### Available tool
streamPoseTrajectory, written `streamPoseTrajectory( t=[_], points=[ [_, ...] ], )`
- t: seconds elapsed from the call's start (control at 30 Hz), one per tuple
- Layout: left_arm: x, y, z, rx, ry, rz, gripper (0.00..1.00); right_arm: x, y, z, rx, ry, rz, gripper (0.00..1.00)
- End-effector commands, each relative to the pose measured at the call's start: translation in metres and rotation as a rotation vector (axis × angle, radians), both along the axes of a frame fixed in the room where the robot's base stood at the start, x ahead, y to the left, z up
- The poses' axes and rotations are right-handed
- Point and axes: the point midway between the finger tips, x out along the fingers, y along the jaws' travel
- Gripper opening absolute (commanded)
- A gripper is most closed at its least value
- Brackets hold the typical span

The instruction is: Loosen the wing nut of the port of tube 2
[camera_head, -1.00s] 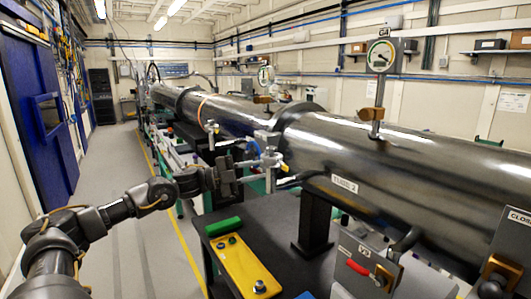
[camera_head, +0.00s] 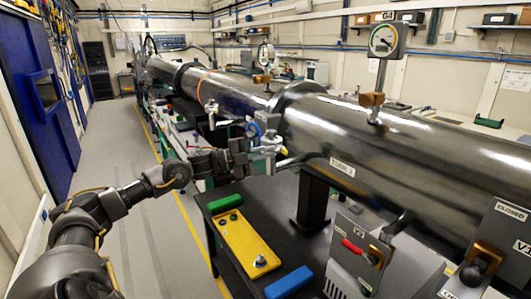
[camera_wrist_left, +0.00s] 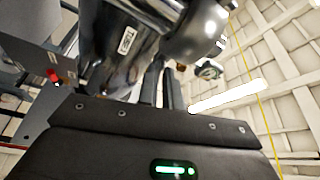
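Tube 2 (camera_head: 400,150) is the large shiny metal pipe across the right half of the head view, with its label (camera_head: 342,168) on the side. A port fitting (camera_head: 268,142) with small metal parts, a blue hose and a yellow-tipped part stands at its near end. My left gripper (camera_head: 240,158) is right beside this fitting, partly overlapping it in the picture. I cannot tell whether it touches. The wing nut is too small to make out. The left wrist view shows the tube (camera_wrist_left: 115,50) above my gripper's dark body; finger opening is unclear there. My right gripper is not in view.
A dark bench below holds a yellow control box (camera_head: 247,243), a green block (camera_head: 225,204) and a blue block (camera_head: 289,282). A valve panel with a red handle (camera_head: 354,247) stands at right. A round gauge (camera_head: 383,40) rises from the tube. The floor at left is clear.

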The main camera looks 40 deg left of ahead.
Motion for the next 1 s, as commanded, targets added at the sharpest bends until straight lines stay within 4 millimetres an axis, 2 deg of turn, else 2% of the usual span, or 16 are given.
streamPoseTrajectory(
  t=[0.53,0.8,1.0],
  points=[
    [0.0,-0.001,-0.002,-0.066,0.019,-0.001,0.0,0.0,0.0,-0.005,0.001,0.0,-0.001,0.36],
    [-0.001,-0.002,-0.004,-0.257,0.076,-0.001,0.0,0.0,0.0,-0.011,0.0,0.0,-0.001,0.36],
    [-0.001,-0.003,-0.003,-0.439,0.131,-0.002,0.0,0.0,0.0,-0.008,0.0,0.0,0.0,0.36]
  ],
)
